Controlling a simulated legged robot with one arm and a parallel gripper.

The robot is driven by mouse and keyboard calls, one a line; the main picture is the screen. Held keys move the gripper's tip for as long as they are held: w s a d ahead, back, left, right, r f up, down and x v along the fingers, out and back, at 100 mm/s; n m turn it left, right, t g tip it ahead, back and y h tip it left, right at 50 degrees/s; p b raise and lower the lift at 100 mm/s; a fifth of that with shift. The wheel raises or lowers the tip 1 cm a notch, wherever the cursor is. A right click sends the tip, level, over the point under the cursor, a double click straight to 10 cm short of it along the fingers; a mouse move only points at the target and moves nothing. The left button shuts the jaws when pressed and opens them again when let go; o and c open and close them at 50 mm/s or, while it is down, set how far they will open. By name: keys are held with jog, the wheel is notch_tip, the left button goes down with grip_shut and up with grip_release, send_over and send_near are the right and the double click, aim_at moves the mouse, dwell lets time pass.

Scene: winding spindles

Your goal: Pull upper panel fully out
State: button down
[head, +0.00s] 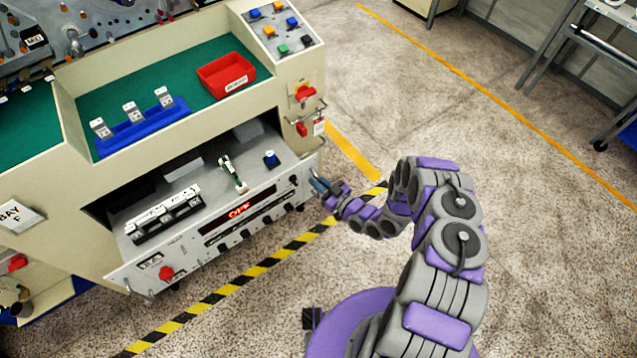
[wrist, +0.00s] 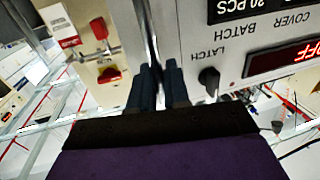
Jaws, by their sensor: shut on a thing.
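The upper panel (head: 190,249) is a grey instrument front on the cabinet, with a shelf behind it and a lit red OFF display (head: 238,211). It stands out from the cabinet, tilted in the wrist view (wrist: 228,50). My gripper (head: 320,186) is at the panel's right end. In the wrist view, my gripper (wrist: 160,75) is shut on a slim upright metal handle (wrist: 148,32) at the panel's edge. A black latch knob (wrist: 209,78) is just right of the fingers. The fingers partly hide the handle's end.
A black block with white parts (head: 165,215), a green-white tool (head: 233,174) and a blue-capped piece (head: 270,158) are on the shelf. A red tray (head: 226,75) and blue rack (head: 143,127) are above. Floor in front is clear past the striped line (head: 230,288).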

jog(key=shift+s+d, duration=0.35)
jog(key=c, duration=1.3)
grip_release()
jog(key=shift+a, duration=0.1)
jog(key=shift+c, duration=0.2)
jog(key=p+v, duration=0.2)
jog(key=v, duration=1.5)
jog(key=shift+d, duration=0.25)
jog(key=shift+s, duration=0.1)
